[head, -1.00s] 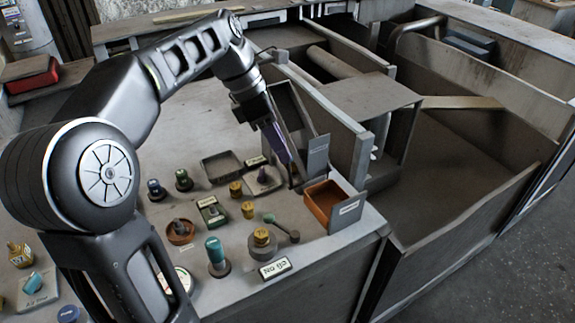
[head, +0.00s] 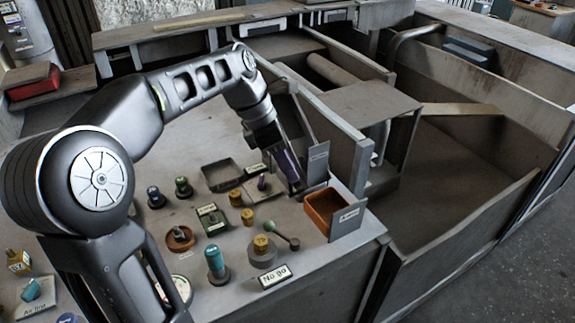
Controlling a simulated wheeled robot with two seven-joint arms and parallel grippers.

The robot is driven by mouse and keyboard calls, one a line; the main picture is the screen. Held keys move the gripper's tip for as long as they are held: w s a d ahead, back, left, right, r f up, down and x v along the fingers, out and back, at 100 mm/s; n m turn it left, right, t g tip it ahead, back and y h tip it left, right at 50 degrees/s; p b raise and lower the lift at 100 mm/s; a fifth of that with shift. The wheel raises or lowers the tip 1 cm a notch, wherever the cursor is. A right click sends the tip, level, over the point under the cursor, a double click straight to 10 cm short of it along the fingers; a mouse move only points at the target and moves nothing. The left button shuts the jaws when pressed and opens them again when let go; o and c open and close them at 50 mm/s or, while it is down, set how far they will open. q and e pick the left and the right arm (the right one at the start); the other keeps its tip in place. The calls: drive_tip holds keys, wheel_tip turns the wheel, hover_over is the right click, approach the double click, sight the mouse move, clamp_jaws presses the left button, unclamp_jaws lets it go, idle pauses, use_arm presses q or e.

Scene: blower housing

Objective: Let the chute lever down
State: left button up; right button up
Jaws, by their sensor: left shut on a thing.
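My left gripper (head: 284,160) reaches down from the left at the near side of the tilted dark chute (head: 293,118). My right gripper is not in view.
An orange bin (head: 322,208) with a labelled grey plate stands just right of the lever. A "No go" label (head: 275,277) lies near the front edge.

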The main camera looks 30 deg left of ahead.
use_arm(q)
clamp_jaws()
idle(0.7)
drive_tip(key=shift+w+a+r+p, duration=0.15)
drive_tip(key=shift+r+p, duration=0.2)
drive_tip(key=shift+p, duration=0.2)
drive_tip(key=a+h+p, duration=0.1)
drive_tip(key=p, duration=0.2)
drive_tip(key=w+f+g+h+p, duration=0.1)
drive_tip(key=h+p, duration=0.1)
drive_tip(key=p, duration=0.2)
drive_tip(key=a+f+n+g+h+p, duration=0.1)
drive_tip(key=p, duration=0.3)
drive_tip(key=shift+w+a+f+h, duration=0.1)
drive_tip(key=shift+w+a+h, duration=0.05)
drive_tip(key=shift+a+h, duration=0.25)
drive_tip(key=o, duration=0.7)
unclamp_jaws()
drive_tip(key=shift+f, duration=0.1)
drive_tip(key=shift+c, duration=0.2)
